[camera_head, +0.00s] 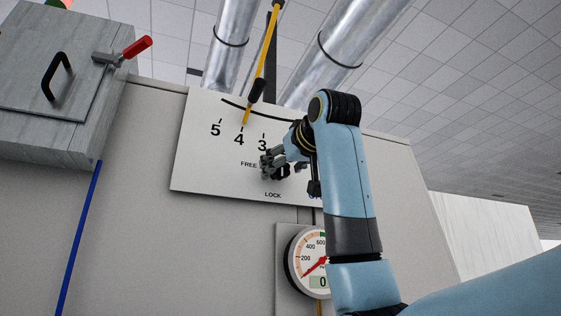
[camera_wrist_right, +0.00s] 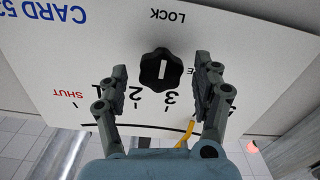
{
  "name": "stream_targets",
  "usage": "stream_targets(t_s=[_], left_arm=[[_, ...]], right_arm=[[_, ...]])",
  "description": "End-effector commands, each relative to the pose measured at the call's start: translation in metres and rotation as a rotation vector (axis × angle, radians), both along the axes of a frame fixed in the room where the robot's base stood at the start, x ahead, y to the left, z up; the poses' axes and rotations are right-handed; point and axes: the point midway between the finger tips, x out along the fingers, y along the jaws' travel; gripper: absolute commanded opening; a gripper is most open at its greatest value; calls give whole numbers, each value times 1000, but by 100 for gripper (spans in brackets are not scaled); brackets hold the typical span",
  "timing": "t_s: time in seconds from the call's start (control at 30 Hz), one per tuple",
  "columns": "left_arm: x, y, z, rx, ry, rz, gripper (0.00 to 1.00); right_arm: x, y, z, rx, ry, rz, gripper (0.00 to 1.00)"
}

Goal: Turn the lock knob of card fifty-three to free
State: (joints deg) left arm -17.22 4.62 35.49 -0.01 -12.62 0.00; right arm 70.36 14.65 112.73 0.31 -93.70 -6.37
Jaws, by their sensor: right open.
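The black lock knob (camera_head: 283,172) sits on a white panel (camera_head: 196,170) between the printed words FREE and LOCK. In the right wrist view the knob (camera_wrist_right: 161,70) shows upside down, and its white mark lines up with the word LOCK. The panel (camera_wrist_right: 75,75) there reads CARD 53, partly cut off. My right gripper (camera_head: 277,165) is at the knob. In the wrist view its open fingers (camera_wrist_right: 161,64) stand on either side of the knob, with a gap on each side. My left gripper is not in view.
A yellow lever (camera_head: 259,70) points near 4 on the panel's scale, above the knob. A round gauge (camera_head: 293,270) is below the panel. A grey box (camera_head: 60,130) with a black handle and a red-handled latch (camera_head: 137,47) is at upper left. Metal ducts rise behind.

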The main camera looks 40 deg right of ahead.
Motion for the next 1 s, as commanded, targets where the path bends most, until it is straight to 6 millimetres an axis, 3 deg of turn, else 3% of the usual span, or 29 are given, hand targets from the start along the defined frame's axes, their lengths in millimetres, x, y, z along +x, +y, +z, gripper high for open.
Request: stream_targets(t_s=[0.2,0.47,0.9,1.0], left_arm=[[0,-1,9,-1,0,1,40],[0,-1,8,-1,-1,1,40],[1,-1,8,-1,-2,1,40],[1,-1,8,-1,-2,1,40]], right_arm=[[18,-4,0,0,1,1,67],[19,-4,-1,0,-1,0,67],[19,-4,0,0,0,1,10],[19,-4,0,2,0,1,10]])
